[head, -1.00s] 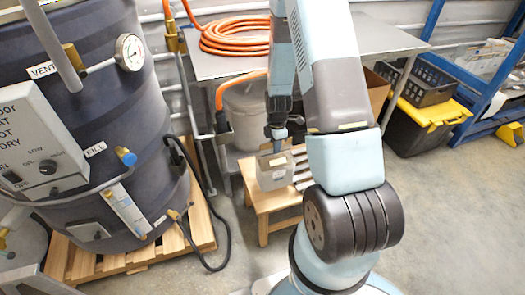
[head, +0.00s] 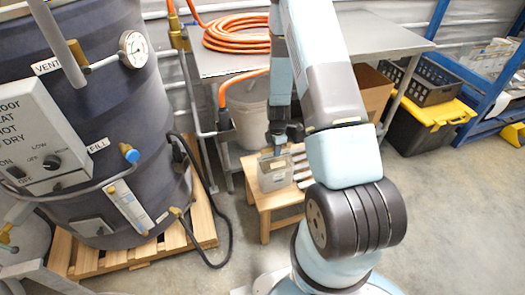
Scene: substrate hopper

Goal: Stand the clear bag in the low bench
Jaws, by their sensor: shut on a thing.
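The clear bag (head: 273,176), see-through with grey-brown contents and a small pale label, hangs upright under my gripper (head: 277,150) in the head view. My gripper points down and is shut on the bag's top edge. The low bench (head: 262,197) is a small wooden one, directly below and behind the bag. The bag overlaps the bench top in the picture, and I cannot tell whether its bottom touches the wood. My forearm covers part of the bench's right side.
A large dark drum (head: 90,130) stands on a pallet at left. The right floor is clear.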

